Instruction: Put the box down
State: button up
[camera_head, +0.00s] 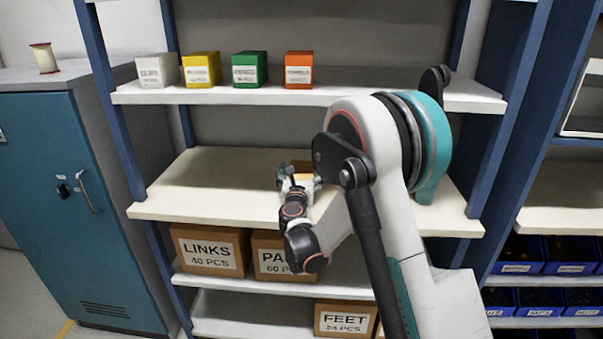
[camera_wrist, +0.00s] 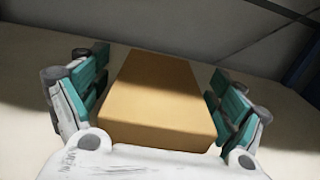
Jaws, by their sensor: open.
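A plain tan box (camera_wrist: 158,95) lies between the two teal-padded fingers of my gripper (camera_wrist: 157,82) in the wrist view. The fingers are open, with a gap between the box and the pads on each side. The box appears to rest on the pale middle shelf (camera_head: 215,187). In the head view my gripper (camera_head: 298,176) is over that shelf, near its middle. There only a small yellowish part of the box (camera_head: 302,180) shows; my gripper and arm hide the rest.
The upper shelf (camera_head: 225,96) holds white (camera_head: 157,70), yellow (camera_head: 201,69), green (camera_head: 250,69) and orange (camera_head: 299,69) boxes. Below stand cartons marked LINKS (camera_head: 210,250) and FEET (camera_head: 345,319). A teal cabinet (camera_head: 50,180) is at left. The middle shelf's left part is clear.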

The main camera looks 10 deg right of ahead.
jog(key=shift+s+a+r, duration=0.1)
jog(key=shift+s+r, duration=0.05)
jog(key=p+v, duration=0.3)
jog(key=v, duration=0.8)
jog(key=shift+s, duration=0.25)
jog(key=s+d+r+m+g, duration=0.6)
jog(key=s+d+r+m, duration=0.25)
jog(key=s+m, duration=0.55)
jog(key=s+a+f+m+g+y, duration=0.1)
jog(key=s+a+m+g+y, duration=0.1)
jog(key=s+m, duration=0.7)
jog(key=s+a+m+g+y, duration=0.2)
jog(key=s+a+m+y, duration=0.1)
jog(key=s+m, duration=0.6)
jog(key=s, duration=0.3)
jog(key=shift+s+f+y, duration=0.3)
jog(key=shift+s+f, duration=0.05)
